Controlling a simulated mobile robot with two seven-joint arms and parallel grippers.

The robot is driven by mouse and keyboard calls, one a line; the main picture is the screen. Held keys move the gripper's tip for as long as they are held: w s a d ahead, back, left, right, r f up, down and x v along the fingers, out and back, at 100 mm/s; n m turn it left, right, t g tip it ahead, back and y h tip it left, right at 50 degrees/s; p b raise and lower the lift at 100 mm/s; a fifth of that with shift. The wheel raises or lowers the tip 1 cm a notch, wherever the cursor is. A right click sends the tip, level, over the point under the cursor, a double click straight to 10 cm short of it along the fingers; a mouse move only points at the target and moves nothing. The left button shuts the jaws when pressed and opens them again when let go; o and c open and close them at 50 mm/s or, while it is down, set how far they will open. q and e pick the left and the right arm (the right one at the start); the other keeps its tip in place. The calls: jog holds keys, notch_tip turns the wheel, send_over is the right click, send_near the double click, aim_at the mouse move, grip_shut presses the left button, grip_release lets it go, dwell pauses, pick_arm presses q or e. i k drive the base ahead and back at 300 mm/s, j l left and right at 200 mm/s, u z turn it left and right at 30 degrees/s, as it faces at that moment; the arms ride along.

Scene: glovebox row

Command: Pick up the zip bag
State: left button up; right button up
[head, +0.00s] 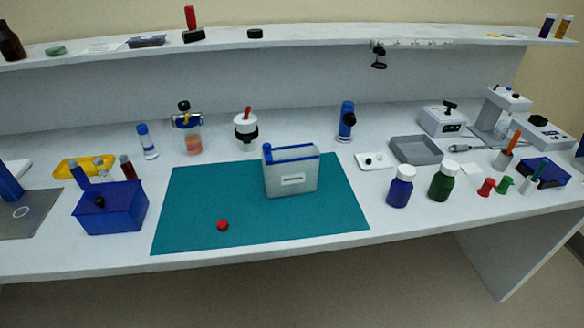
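The zip bag (291,176) looks like an upright, translucent grey pouch with a blue strip along its top edge and a white label on its front. It stands on the teal mat (190,215), a little right of the mat's middle. Nothing touches it or hides it from the front. Neither of my grippers shows in the head view.
A red cap (222,225) lies on the mat left of the bag. A blue box (110,208) stands left of the mat. A blue bottle (400,188) and a green bottle (441,182) stand to its right. A raised shelf (320,32) runs behind.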

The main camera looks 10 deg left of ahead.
aim_at(294, 170)
jog(key=i+l+u, duration=0.55)
jog(key=i, duration=0.3)
jog(key=k+l+z, duration=0.45)
jog(key=k+l, duration=0.1)
